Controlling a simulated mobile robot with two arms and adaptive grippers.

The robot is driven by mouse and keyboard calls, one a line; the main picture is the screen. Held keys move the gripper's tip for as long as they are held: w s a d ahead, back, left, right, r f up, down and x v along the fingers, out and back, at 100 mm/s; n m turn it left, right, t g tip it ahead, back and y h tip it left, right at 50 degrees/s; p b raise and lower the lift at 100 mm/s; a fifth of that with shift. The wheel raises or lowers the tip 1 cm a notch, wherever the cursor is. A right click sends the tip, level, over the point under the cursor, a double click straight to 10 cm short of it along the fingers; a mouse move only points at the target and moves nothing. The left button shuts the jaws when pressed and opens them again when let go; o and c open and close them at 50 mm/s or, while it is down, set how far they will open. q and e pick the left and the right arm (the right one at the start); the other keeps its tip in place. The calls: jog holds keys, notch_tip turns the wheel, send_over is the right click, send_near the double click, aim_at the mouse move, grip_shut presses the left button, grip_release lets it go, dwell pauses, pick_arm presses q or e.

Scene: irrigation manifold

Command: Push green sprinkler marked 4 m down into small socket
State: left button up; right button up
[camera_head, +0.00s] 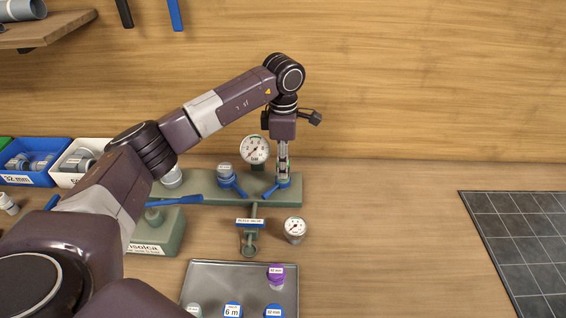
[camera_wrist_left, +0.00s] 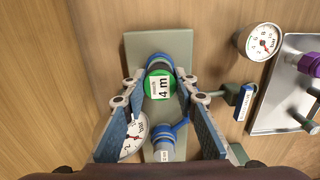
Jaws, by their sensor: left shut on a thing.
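The green sprinkler marked 4 m (camera_wrist_left: 160,84) shows in the left wrist view, label facing the camera. My left gripper (camera_wrist_left: 160,78) is shut on it, with a finger on each side. In the head view my left gripper (camera_head: 283,176) points straight down over the right end of the green manifold (camera_head: 210,198). There the sprinkler is mostly hidden by the fingers. A blue ring (camera_wrist_left: 157,59) shows just beside the sprinkler in the wrist view. The socket's mouth is hidden, so I cannot tell how deep the sprinkler sits. My right gripper is not in view.
A pressure gauge (camera_head: 254,149) stands behind the manifold, close to my left gripper. A second gauge (camera_head: 294,229) is on the table in front. A metal tray (camera_head: 198,280) holds several capped parts. A dark grid mat (camera_head: 520,240) lies right. The table between is clear.

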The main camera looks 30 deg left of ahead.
pick_arm(q)
jog(key=shift+f+b, duration=0.6)
jog(key=shift+f, duration=0.3)
dwell(1.0)
jog(key=o, duration=1.5)
jog(key=shift+o, duration=0.2)
jog(key=shift+r, duration=0.15)
jog(key=shift+r+p, duration=2.2)
jog(key=shift+r, duration=1.2)
